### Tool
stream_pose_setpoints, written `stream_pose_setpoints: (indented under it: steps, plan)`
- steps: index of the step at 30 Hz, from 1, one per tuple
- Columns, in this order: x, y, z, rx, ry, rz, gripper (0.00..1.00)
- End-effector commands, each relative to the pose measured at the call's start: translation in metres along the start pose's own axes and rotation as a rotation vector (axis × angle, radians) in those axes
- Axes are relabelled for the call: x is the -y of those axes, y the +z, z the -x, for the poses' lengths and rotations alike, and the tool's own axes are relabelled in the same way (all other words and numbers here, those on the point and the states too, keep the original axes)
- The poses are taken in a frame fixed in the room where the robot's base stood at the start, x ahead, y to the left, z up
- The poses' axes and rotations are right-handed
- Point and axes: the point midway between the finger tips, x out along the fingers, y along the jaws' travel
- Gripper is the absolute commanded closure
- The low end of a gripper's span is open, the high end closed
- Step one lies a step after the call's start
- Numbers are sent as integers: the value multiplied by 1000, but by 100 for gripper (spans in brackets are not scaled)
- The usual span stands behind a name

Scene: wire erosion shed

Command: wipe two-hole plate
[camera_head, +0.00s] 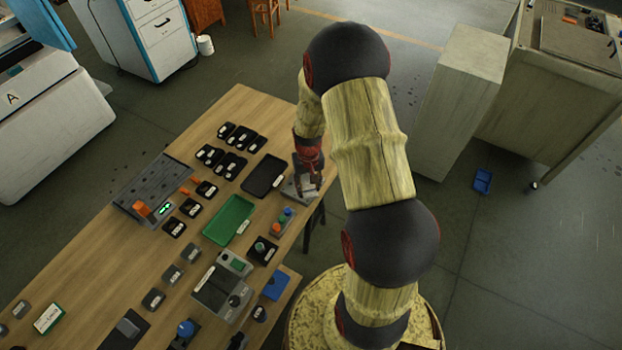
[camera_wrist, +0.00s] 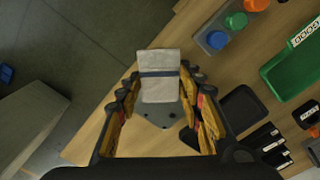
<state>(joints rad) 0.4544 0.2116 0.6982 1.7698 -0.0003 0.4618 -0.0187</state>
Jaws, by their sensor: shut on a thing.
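My gripper (camera_wrist: 160,85) is shut on a pale folded cloth (camera_wrist: 158,60) with a dark band across it. In the head view my gripper (camera_head: 308,180) points down at the bench's right edge. A grey plate (camera_wrist: 165,129) with small dark marks that look like holes shows just below the cloth in the wrist view. In the head view it is the pale grey patch (camera_head: 291,189) under my fingers, partly hidden by them. I cannot tell whether the cloth touches the plate.
The wooden bench (camera_head: 245,105) holds a black tray (camera_head: 264,175), a green tray (camera_head: 230,219) and capped bottles (camera_head: 282,222) close to my gripper. Several small black bins (camera_head: 228,165) stand to the left. A pale cabinet (camera_head: 462,100) stands on the floor beyond my arm.

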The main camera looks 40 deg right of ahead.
Motion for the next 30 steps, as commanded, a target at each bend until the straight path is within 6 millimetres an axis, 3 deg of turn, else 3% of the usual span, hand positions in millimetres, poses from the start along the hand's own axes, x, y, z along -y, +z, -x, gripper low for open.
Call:
stream_pose_setpoints:
  steps: [12,30]
  plan:
    - [6,-9,37,-1,0,4,87]
    - [7,-9,38,0,0,4,87]
